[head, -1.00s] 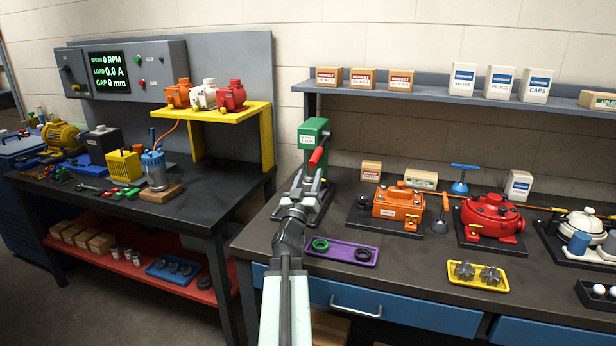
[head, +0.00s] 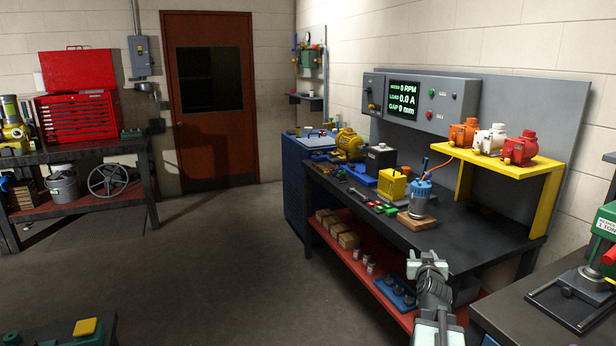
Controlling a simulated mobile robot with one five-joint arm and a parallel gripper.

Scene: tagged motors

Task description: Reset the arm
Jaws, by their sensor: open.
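My gripper (head: 428,262) is at the lower right of the head view, at the end of my arm, which comes up from the bottom edge. Its jaws are open, with nothing seen between them. It appears in front of the dark workbench (head: 470,232) and its red lower shelf (head: 345,262). I cannot tell its exact distance from them.
The bench holds a blue-topped motor (head: 420,198), a yellow box (head: 392,184) and small parts. Orange, white and red motors stand on a yellow shelf (head: 500,165). A green press (head: 604,222) is at the right edge. Open floor (head: 220,260) lies left, before a brown door (head: 212,100).

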